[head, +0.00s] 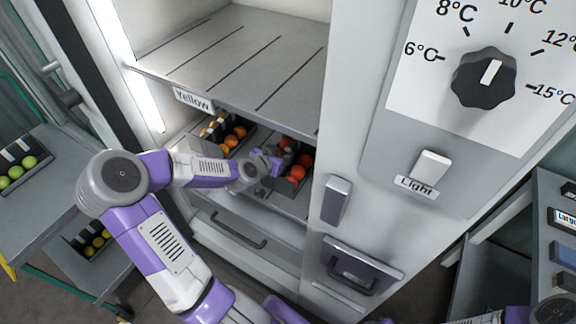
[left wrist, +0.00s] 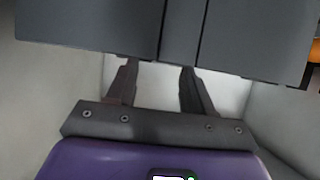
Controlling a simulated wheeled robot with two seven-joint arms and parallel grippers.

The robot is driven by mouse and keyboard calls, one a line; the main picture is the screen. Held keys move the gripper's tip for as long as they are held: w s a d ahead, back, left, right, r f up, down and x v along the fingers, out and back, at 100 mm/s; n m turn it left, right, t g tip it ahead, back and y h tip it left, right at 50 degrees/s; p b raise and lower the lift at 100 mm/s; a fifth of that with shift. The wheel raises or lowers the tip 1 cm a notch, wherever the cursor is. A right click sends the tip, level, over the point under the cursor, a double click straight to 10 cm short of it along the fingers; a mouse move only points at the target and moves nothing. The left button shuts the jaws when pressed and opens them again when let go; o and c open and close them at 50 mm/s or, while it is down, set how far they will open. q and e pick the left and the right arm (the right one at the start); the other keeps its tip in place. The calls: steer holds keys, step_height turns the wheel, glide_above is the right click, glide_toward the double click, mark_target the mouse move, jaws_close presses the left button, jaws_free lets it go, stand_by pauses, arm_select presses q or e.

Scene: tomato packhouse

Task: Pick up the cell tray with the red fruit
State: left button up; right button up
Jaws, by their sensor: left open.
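The cell tray with the red fruit (head: 287,184) is a dark tray on the lower shelf of the open cabinet, at its right side. Red fruit (head: 298,173) shows in it, partly hidden by my left gripper. My left gripper (head: 275,160) is at the tray, its fingers hard to make out in the head view. In the left wrist view my left gripper (left wrist: 158,72) is open, with nothing visible between its fingers. Its fingertips meet the lower edge of a dark grey surface (left wrist: 85,28), which looks like the tray; contact cannot be told. My right gripper is not seen.
A tray of orange fruit (head: 232,138) stands left of the red one on the same shelf. The upper shelf (head: 235,50), labelled Yellow, is empty and overhangs both. The cabinet's right wall (head: 340,120) is close. Trays of green and yellow fruit (head: 18,172) stand at left.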

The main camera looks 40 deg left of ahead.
mark_target(287, 151)
arm_select(q)
steer(key=b+x, duration=0.1)
steer(key=x, duration=0.2)
steer(key=shift+w+f, duration=0.1)
steer(key=shift+w, duration=0.1)
jaws_close()
stand_by(1.3)
